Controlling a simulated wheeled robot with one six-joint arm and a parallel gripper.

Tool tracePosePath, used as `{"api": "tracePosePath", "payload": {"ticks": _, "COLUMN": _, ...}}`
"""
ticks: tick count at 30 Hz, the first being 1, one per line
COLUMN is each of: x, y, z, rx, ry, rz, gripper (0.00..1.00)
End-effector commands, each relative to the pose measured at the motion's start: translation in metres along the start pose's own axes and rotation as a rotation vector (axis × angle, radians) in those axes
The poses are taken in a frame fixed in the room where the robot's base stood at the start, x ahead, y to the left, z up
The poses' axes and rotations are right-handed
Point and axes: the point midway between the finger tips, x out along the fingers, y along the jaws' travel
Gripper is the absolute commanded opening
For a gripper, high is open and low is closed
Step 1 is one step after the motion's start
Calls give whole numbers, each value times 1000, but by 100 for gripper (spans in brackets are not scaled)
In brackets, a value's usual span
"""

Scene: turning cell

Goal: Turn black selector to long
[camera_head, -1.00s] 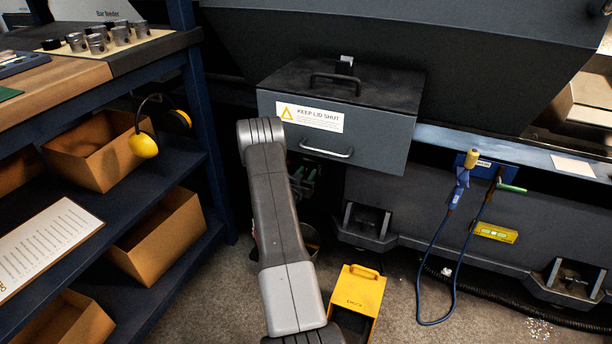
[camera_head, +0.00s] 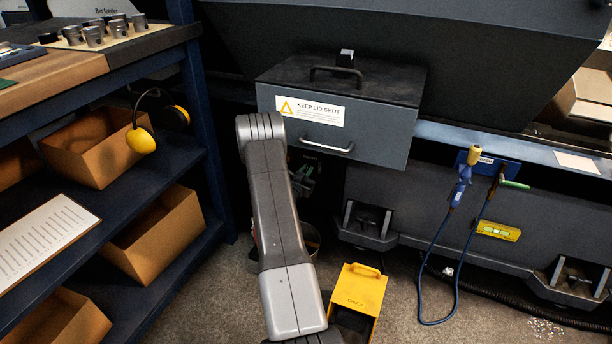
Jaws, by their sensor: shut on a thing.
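No black selector can be made out in the head view. My grey arm rises from the bottom centre to its bend in front of the lidded box. My gripper cannot be made out; the arm hides part of the space behind it. A small dark block (camera_head: 346,58) stands behind the box's handle; I cannot tell what it is.
The dark lidded box (camera_head: 385,135) reads "KEEP LID SHUT". A shelf unit (camera_head: 190,150) with cardboard bins and earmuffs (camera_head: 140,140) stands at left. A yellow container (camera_head: 359,290) is on the floor. A blue hose (camera_head: 430,260) hangs at right.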

Motion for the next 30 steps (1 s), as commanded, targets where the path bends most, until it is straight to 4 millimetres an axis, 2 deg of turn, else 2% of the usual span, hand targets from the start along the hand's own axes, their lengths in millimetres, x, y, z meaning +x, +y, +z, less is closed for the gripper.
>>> {"api": "tracePosePath", "payload": {"ticks": 30, "x": 0, "y": 4, "z": 2, "rx": 957, "ry": -1, "rz": 0, "gripper": 0}}
